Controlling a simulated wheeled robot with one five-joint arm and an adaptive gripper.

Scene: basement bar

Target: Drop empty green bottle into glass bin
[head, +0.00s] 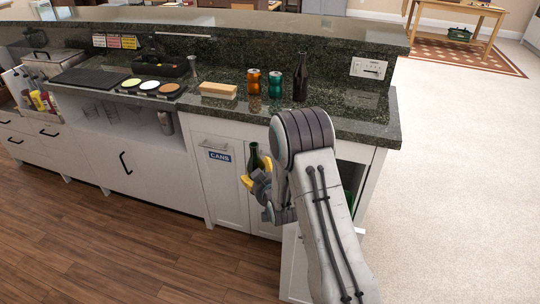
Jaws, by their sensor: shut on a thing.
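My gripper (258,175), with yellow fingertips, is shut on a green bottle (254,157). The bottle is roughly upright in front of the white cabinet doors, below the counter edge; its lower part is hidden by the gripper. To the right, behind my arm, a cabinet compartment stands open, with something green (348,199) partly visible inside. My arm hides most of that opening, and I cannot read any label for a glass bin there.
A closed door carries a "CANS" label (219,156). An open white door (294,265) stands low beside my arm. On the granite counter are an orange can (253,82), a teal can (275,83) and a dark bottle (301,77). Carpet (460,180) at right is clear.

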